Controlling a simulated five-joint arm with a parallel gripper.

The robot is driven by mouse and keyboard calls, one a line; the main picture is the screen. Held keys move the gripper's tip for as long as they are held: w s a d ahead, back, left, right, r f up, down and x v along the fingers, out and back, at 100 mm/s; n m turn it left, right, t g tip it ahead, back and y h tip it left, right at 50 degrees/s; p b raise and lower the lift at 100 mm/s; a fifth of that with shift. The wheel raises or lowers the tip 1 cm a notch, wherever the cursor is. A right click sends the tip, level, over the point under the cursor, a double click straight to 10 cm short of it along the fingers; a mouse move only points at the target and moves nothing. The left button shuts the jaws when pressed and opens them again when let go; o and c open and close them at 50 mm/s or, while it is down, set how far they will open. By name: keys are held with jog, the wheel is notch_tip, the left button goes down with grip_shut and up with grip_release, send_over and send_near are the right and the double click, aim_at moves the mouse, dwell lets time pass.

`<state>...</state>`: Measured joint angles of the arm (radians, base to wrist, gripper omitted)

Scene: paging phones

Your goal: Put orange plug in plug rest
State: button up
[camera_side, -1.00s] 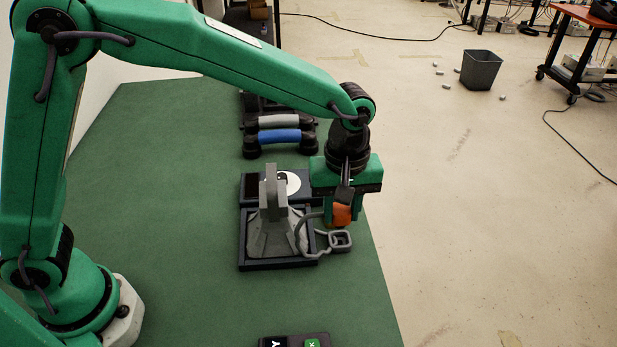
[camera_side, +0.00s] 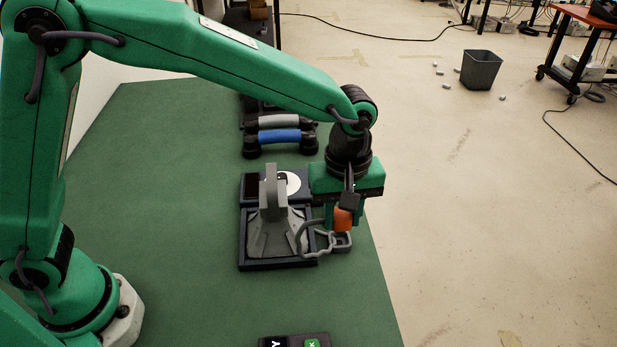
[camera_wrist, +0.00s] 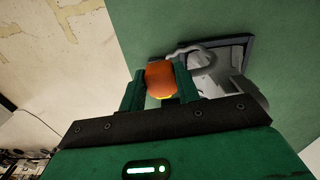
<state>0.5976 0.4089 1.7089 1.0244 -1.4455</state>
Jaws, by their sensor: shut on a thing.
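The orange plug (camera_side: 343,219) is between the fingers of my gripper (camera_side: 341,214), which is shut on it. The plug is directly above or at the plug rest (camera_side: 340,240), a small grey square holder beside the phone stand. I cannot tell whether the plug's lower end is inside it. A grey cable (camera_side: 303,240) loops close to the plug. In the wrist view the plug (camera_wrist: 160,80) shows between the fingertips (camera_wrist: 160,85), and the plug rest is hidden there.
A grey phone stand (camera_side: 270,240) stands in a dark tray (camera_side: 241,262) left of my gripper. A blue-handled handset (camera_side: 279,136) and a grey one (camera_side: 279,120) lie behind. A labelled dark block (camera_side: 290,342) is at the front. The green table's left part is clear.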

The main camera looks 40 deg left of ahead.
jog(key=shift+s+d+r+n, duration=0.1)
jog(key=shift+s+d+n, duration=0.5)
jog(key=shift+s, duration=0.2)
jog(key=shift+s+d+r+n, duration=0.1)
jog(key=shift+s+d+n, duration=0.35)
jog(key=shift+s+n, duration=0.25)
jog(key=shift+s+d+r+n, duration=0.1)
jog(key=shift+s+d+n, duration=0.5)
jog(key=shift+s, duration=0.25)
jog(key=shift+a, duration=0.1)
jog(key=w+a+f, duration=0.2)
jog(key=w, duration=0.1)
jog(key=w+a+f, duration=0.2)
jog(key=w, duration=0.1)
jog(key=w+a+f, duration=0.2)
jog(key=w+f, duration=0.1)
jog(key=w, duration=0.1)
jog(key=shift+f, duration=0.1)
jog(key=shift+f, duration=1.9)
jog(key=shift+f, duration=0.25)
jog(key=o, duration=1)
